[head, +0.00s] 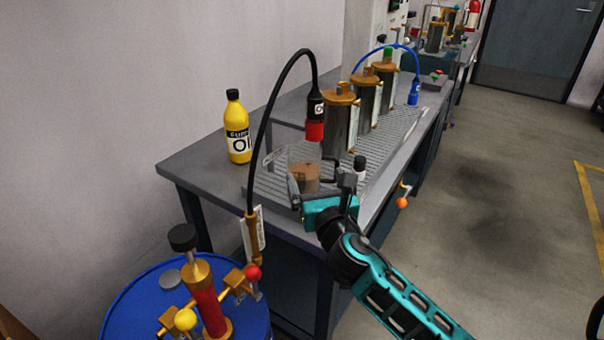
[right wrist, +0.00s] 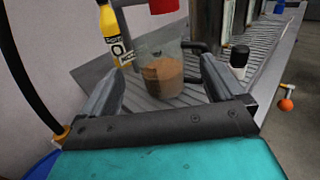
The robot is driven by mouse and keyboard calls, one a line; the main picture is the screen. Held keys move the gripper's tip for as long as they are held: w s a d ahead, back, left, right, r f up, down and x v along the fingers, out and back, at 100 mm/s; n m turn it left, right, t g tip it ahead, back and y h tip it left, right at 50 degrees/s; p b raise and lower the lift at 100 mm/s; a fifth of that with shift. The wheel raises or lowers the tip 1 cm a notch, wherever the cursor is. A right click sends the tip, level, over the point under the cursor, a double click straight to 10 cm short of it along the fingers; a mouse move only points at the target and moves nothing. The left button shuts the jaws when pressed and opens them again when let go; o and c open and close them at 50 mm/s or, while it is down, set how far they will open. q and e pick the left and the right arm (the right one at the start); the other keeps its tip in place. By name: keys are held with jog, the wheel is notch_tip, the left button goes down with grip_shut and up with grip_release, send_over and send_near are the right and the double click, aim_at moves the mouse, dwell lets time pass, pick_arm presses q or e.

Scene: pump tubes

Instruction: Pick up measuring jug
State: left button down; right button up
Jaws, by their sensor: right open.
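The measuring jug (head: 305,176) is clear, with brown contents in its lower part. It stands upright on the ribbed part of the bench, under a hose end with a red tip (head: 315,131). My right gripper (head: 314,190) is open at the near side of the jug. In the right wrist view the jug (right wrist: 165,75) shows between and beyond the two fingers of the gripper (right wrist: 162,92), with its handle on the right. Whether the fingers touch it I cannot tell. My left gripper is not in view.
A yellow oil bottle (head: 237,128) stands at the back left of the bench (head: 200,158). A small white bottle with a black cap (head: 360,169) is right of the jug. Metal cylinders (head: 341,120) stand behind. A blue drum (head: 130,313) with a red pump (head: 205,298) is front left.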

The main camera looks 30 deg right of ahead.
aim_at(310, 166)
jog(key=x, duration=0.6)
jog(key=shift+b, duration=0.4)
jog(key=x, duration=0.2)
jog(key=b+x, duration=0.1)
jog(key=x, duration=0.1)
jog(key=shift+a+f, duration=0.2)
jog(key=shift+a, duration=0.05)
jog(key=shift+w+d, duration=0.2)
jog(key=shift+w, duration=0.45)
jog(key=shift+r, duration=0.1)
jog(key=c, duration=0.8)
